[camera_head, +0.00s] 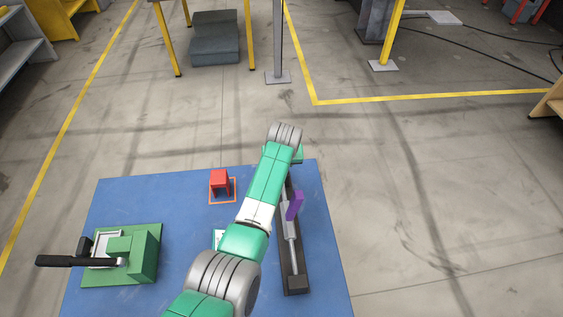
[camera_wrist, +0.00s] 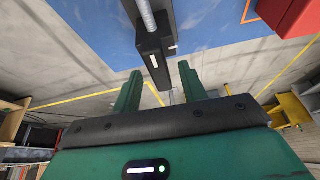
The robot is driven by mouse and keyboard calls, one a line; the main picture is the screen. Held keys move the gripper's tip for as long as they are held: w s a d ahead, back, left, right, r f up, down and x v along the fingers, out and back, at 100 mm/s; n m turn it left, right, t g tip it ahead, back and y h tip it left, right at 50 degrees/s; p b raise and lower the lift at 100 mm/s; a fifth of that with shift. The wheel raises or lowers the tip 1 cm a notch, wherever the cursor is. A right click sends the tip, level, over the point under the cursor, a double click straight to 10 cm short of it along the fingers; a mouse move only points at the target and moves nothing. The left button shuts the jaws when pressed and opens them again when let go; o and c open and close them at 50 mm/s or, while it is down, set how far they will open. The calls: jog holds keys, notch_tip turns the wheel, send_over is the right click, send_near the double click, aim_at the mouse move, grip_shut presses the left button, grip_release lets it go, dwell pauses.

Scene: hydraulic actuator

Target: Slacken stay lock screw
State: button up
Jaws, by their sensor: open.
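The hydraulic actuator (camera_head: 295,270) is a long dark base with a silver cylinder and rod, lying along the right part of the blue table. A purple part (camera_head: 294,205) stands up from its middle. In the wrist view the dark end block of the actuator (camera_wrist: 153,50) and its silver rod (camera_wrist: 147,14) show beyond my fingers. A small pale pin (camera_wrist: 173,47) sticks out of the block's side; I cannot tell whether it is the stay lock screw. My gripper (camera_wrist: 160,82) is open and empty, apart from the block. In the head view my arm mostly hides the gripper.
The blue table (camera_head: 125,205) also carries a red block stand (camera_head: 220,182) in an orange outline and a green fixture (camera_head: 140,260) with a black handle (camera_head: 62,261) at the left. Part of a white-edged item beside my arm is hidden. Open floor lies right of the table.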

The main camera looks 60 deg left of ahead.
jog(key=p+v, duration=0.2)
jog(key=v, duration=0.5)
jog(key=shift+d+r, duration=0.1)
jog(key=shift+r, duration=0.2)
